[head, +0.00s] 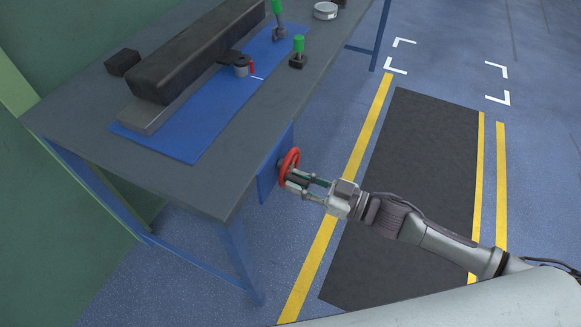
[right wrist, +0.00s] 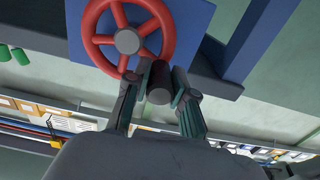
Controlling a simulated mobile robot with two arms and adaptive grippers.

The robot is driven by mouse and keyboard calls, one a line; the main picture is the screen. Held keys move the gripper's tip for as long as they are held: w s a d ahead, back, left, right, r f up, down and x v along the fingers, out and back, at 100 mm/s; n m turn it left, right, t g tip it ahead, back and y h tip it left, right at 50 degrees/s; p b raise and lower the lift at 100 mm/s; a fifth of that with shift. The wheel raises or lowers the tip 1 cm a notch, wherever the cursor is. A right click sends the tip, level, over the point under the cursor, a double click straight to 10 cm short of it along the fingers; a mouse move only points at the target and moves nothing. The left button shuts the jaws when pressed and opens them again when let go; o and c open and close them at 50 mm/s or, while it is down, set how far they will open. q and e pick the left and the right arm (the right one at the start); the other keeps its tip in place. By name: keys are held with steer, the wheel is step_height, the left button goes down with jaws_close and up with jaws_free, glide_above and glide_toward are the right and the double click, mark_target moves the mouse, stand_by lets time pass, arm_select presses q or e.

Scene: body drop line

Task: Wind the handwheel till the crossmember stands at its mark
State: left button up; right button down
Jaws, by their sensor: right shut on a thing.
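The red handwheel (head: 290,162) sits on a blue plate (head: 266,176) at the bench's side. In the right wrist view the wheel (right wrist: 90,38) shows its spokes, grey hub and a dark knob (right wrist: 160,93) at its lower right rim. My right gripper (head: 297,182) is shut on that knob, one finger on each side. The crossmember, a long dark beam (head: 195,52), lies on the bench. Beside it a red pointer (head: 251,68) stands close to a white line (head: 258,77) on the blue sheet, seemingly a little apart from it. My left gripper is out of view.
The grey bench (head: 90,128) has blue legs. On it are a small black block (head: 122,62), two green-topped pieces (head: 298,48) (head: 279,15) and a round metal piece (head: 325,10). A dark floor mat (head: 405,190) between yellow lines is clear.

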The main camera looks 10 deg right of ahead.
steer(key=shift+f, duration=0.15)
step_height(320, 180, down, 2)
steer(key=shift+s+f+b, duration=0.1)
steer(key=shift+f+b, duration=0.1)
steer(key=shift+b, duration=0.65)
steer(key=shift+w+d+f+b, duration=0.2)
steer(key=shift+w+f+b, duration=0.1)
steer(key=shift+f+b, duration=0.25)
steer(key=shift+w+d+f+b, duration=0.15)
steer(key=shift+w+f+b, duration=0.2)
steer(key=shift+f, duration=0.25)
steer(key=shift+w+d+f+b, duration=0.25)
steer(key=shift+w+d+b, duration=0.15)
steer(key=shift+w, duration=0.1)
steer(key=shift+w+d+f+b, duration=0.25)
steer(key=shift+w+b, duration=0.1)
steer(key=shift+w, duration=0.15)
